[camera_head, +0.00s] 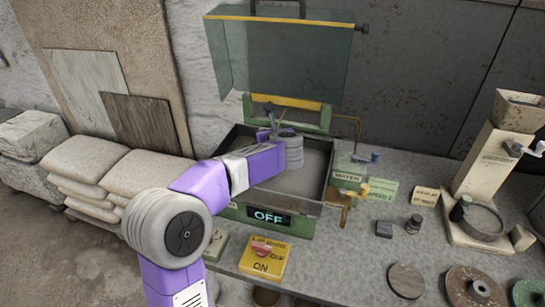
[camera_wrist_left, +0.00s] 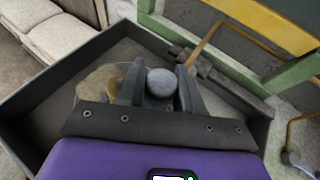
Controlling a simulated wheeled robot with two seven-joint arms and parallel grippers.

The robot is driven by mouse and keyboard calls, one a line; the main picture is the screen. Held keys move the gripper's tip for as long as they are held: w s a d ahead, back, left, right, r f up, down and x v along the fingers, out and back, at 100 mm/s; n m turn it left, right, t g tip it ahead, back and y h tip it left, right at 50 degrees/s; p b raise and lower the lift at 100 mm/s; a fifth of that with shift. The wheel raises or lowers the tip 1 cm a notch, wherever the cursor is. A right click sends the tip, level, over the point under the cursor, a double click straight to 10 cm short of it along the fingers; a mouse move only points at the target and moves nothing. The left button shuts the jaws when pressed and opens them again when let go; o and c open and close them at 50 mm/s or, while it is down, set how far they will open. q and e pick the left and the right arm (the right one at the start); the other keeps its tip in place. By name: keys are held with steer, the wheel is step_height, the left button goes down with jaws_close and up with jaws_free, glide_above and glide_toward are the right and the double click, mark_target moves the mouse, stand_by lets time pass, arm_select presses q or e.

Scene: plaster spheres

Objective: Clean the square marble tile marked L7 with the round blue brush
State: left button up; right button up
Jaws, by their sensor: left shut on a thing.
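My left arm reaches from the lower left over a dark open tray (camera_head: 318,190) on a green machine. In the left wrist view my left gripper (camera_wrist_left: 161,88) is shut on a smooth blue-grey ball (camera_wrist_left: 161,82), low inside the tray. A tan lump (camera_wrist_left: 98,84) is beside the left finger, partly hidden. In the head view my own wrist hides much of the tray and the ball cannot be made out. I see no square tile marked L7 and no round blue brush. My right gripper is in neither view.
The machine's display (camera_head: 268,216) reads OFF. A yellow switch box (camera_head: 262,257) stands in front of it, and a raised clear hood (camera_head: 280,55) behind. Right on the bench are a cream grinder (camera_head: 487,165) and several round discs. Stacked sacks (camera_head: 135,172) are at left.

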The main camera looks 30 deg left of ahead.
arm_select(q)
steer(key=shift+s+f, duration=0.1)
steer(key=shift+s, duration=0.15)
steer(key=shift+w, duration=0.15)
steer(key=shift+w+a+p, duration=0.25)
steer(key=shift+w+p, duration=0.3)
steer(key=shift+w, duration=0.4)
steer(key=shift+s+d+b, duration=0.2)
steer(key=shift+s+b, duration=0.25)
steer(key=shift+s, duration=0.15)
steer(key=shift+s+d+b, duration=0.15)
steer(key=shift+s+b, duration=0.25)
steer(key=shift+s, duration=0.15)
steer(key=shift+w+a+r+p, duration=0.2)
steer(key=shift+w+r+p, duration=0.4)
steer(key=shift+r+p, duration=0.35)
steer(key=shift+f, duration=0.15)
